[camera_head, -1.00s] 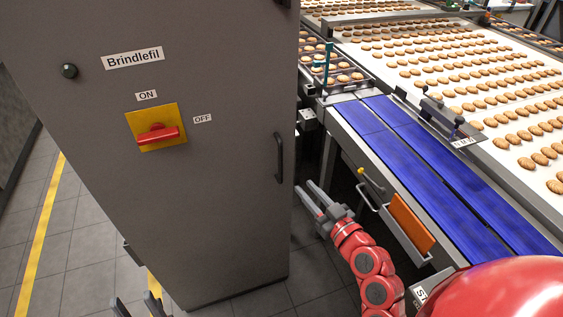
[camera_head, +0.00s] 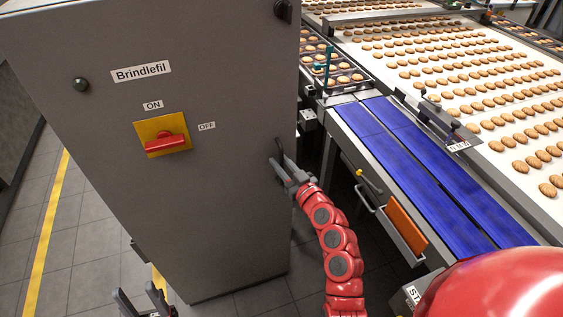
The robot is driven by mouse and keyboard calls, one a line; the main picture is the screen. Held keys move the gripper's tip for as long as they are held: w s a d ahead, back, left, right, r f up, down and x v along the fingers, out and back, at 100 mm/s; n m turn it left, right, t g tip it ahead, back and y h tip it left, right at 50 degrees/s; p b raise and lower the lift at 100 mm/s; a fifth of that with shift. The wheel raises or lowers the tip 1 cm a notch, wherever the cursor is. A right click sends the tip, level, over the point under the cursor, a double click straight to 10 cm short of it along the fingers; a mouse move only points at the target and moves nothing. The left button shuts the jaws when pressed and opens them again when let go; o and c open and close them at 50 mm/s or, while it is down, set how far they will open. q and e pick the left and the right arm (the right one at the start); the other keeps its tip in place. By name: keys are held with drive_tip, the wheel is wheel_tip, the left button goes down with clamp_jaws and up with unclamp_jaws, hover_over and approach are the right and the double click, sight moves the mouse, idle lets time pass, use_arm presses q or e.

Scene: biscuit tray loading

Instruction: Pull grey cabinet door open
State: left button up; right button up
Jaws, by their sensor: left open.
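The grey cabinet (camera_head: 220,220) fills the left of the head view, and its door looks closed. A dark vertical handle (camera_head: 279,147) is near the right edge of the door face. My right gripper (camera_head: 278,163) is at this handle, with its fingers overlapping the handle's lower part. Whether the fingers are clamped on it cannot be made out. My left gripper (camera_head: 141,298) is open and empty at the bottom edge of the view, in front of the cabinet's lower left, away from the handle.
Right of the cabinet stand a blue conveyor (camera_head: 420,165), a biscuit belt (camera_head: 480,60) and a side holder with an orange item (camera_head: 406,228). Tiled floor lies at left.

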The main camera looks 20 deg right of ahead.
drive_tip(key=shift+c, duration=0.3)
clamp_jaws()
idle(1.1)
